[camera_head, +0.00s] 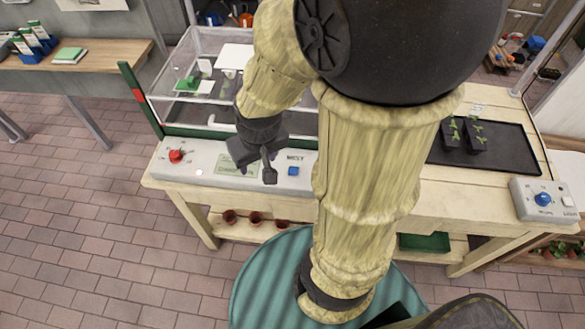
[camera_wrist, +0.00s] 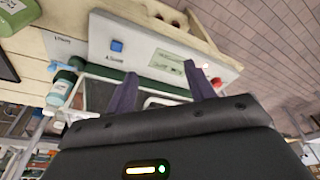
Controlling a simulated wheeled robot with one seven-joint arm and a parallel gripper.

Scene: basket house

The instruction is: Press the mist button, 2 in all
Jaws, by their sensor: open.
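My gripper (camera_head: 257,174) hangs over the panel, left of the button in the head view, in front of a pale green label. In the wrist view my gripper (camera_wrist: 160,69) has its two dark fingers apart with nothing between them. I cannot tell how high the fingertips are above the panel.
A red knob (camera_head: 176,156) sits on the panel's left end. A clear case (camera_head: 185,75) with a green frame stands behind the panel. A grey box with a blue knob (camera_head: 543,199) is at the bench's right end. A black tray (camera_head: 510,150) holds seedlings. My arm hides the bench middle.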

